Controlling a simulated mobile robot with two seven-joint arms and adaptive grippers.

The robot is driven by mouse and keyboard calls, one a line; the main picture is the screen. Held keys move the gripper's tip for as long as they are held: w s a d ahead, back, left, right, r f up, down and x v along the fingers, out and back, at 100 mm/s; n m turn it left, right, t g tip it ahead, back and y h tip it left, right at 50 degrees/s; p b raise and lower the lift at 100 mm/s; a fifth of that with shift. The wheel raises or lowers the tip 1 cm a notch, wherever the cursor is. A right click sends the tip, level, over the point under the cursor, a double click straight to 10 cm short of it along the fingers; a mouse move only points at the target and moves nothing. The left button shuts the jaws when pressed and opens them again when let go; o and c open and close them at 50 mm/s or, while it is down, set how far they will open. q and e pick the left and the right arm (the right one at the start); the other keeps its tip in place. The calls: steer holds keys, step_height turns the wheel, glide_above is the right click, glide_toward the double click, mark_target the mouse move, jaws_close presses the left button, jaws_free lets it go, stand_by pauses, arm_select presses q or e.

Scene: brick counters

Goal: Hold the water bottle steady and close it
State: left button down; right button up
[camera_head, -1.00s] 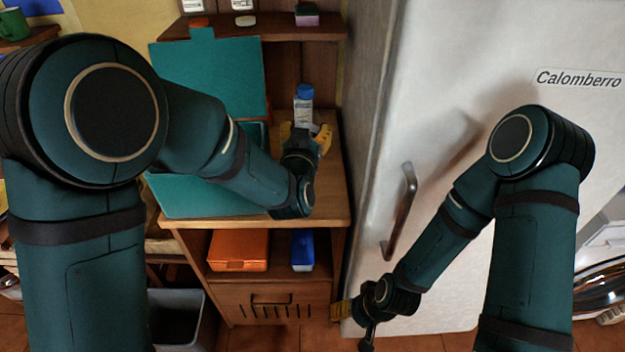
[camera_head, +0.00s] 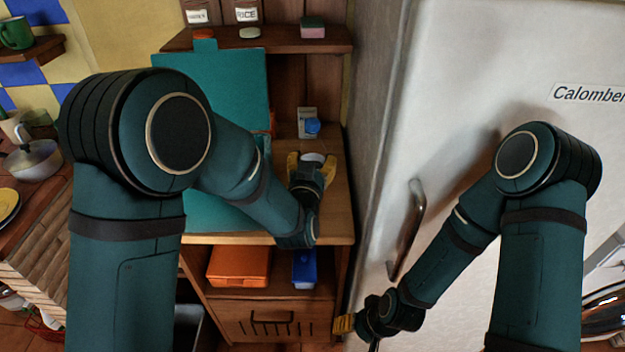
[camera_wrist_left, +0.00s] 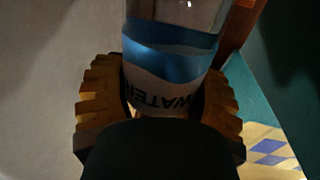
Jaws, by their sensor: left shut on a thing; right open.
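My left gripper (camera_head: 312,168) is shut on the water bottle (camera_head: 313,157) above the small wooden counter in the head view. Only a pale part of the bottle shows between the yellow fingers there. In the left wrist view the bottle (camera_wrist_left: 172,62) is between both fingers, clear with a blue and white label, its WATER lettering upside down in the picture. A blue cap-like piece (camera_head: 312,126) shows just beyond the gripper; I cannot tell whether it is joined to the bottle. My right gripper (camera_head: 344,323) is open, low by the fridge's left edge, apart from the bottle.
A white labelled object (camera_head: 307,114) stands at the back of the counter (camera_head: 335,205). A teal panel (camera_head: 215,95) is on the left, and the fridge (camera_head: 470,70) with its handle (camera_head: 415,225) on the right. An orange box (camera_head: 238,266) and blue box (camera_head: 304,268) sit below.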

stand_by(0.3)
arm_select(q)
steer(key=shift+f+b, duration=0.35)
steer(key=shift+f, duration=1.55)
steer(key=shift+f, duration=0.2)
steer(key=shift+c, duration=0.4)
jaws_free()
